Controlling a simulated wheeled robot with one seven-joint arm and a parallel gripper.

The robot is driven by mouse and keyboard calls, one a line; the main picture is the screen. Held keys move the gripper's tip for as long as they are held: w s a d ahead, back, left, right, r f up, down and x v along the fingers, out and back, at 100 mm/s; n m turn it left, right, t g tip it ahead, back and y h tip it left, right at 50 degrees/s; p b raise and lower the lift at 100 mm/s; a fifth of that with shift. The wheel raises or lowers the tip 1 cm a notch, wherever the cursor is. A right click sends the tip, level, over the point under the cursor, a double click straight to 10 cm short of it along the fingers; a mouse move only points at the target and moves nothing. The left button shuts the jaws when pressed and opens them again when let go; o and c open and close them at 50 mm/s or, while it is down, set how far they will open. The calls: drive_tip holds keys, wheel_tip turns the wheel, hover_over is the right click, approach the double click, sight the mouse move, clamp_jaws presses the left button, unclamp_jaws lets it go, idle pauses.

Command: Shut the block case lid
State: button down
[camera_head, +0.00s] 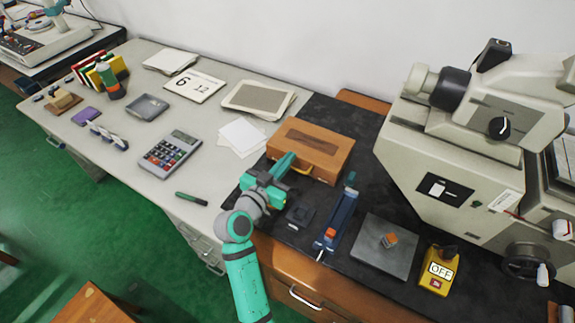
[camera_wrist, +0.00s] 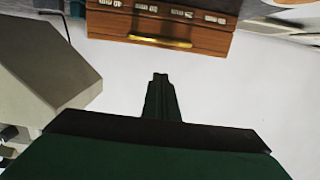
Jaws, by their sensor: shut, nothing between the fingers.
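The block case is an orange-brown wooden box (camera_head: 327,146) with a darker panel on top and a yellow handle (camera_head: 302,170) on its near face. It stands on the black mat. Its top looks flat, but I cannot tell whether the lid is fully down. My gripper (camera_head: 287,163) is shut and empty, just in front of the case's near left part, hiding some of it. In the wrist view the shut fingers (camera_wrist: 160,80) point towards the case (camera_wrist: 205,40), with its brass handle (camera_wrist: 160,42) and a row of pale marks. Contact is not visible.
A large grey machine (camera_head: 450,170) stands right of the case. A blue tool (camera_head: 340,220), a grey plate (camera_head: 383,247) and a yellow OFF box (camera_head: 438,270) lie in front. Paper sheets (camera_head: 241,137) and a calculator (camera_head: 170,153) are to the left.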

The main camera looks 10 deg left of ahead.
drive_tip(key=s+a+f, duration=0.1)
drive_tip(key=s, duration=0.2)
drive_tip(key=s+a+f, duration=0.1)
drive_tip(key=s+f, duration=0.1)
drive_tip(key=s, duration=0.1)
drive_tip(key=s+a+f, duration=0.1)
drive_tip(key=s, duration=0.1)
drive_tip(key=shift+s+f, duration=0.2)
drive_tip(key=shift+s, duration=0.2)
